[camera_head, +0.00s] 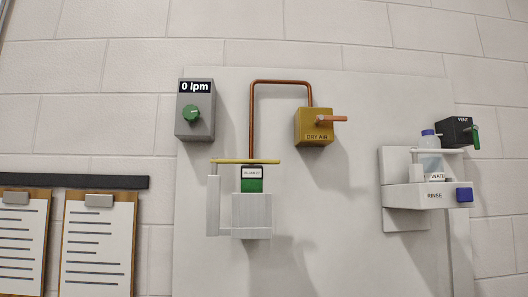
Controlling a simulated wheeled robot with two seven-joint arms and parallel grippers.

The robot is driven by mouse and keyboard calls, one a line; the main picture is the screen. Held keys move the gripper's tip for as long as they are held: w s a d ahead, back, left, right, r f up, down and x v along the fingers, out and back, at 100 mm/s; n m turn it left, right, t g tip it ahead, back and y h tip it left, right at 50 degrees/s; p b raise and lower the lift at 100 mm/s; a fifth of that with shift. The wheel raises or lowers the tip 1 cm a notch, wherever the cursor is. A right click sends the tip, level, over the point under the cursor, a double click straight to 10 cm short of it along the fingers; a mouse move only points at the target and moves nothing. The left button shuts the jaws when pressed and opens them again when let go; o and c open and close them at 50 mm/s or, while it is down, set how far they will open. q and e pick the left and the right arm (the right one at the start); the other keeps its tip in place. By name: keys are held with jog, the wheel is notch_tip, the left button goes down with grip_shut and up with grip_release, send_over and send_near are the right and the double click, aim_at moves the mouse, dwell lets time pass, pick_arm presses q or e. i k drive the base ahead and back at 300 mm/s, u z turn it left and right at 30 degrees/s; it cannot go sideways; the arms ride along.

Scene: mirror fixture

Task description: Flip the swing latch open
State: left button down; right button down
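The likely swing latch is a thin yellow bar (245,161), lying level across the top of a white holder (251,214) on the panel. Its left end sits over an upright white post (213,190). The bar passes over a small block (251,185) with a dark top, a white label and a green lower part, seated in the holder. I cannot tell whether the bar touches the block. Neither of my grippers is in view.
A copper pipe (251,120) comes down behind the bar from a yellow DRY AIR box (313,127) with an orange lever. A grey 0 lpm box (195,110) with a green knob is upper left. A RINSE station (411,196) with a bottle (429,155) projects at right.

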aim_at(214, 162)
jog(key=k, duration=1.1)
jog(key=z, duration=0.75)
jog(key=i, duration=1.65)
jog(key=u, duration=0.8)
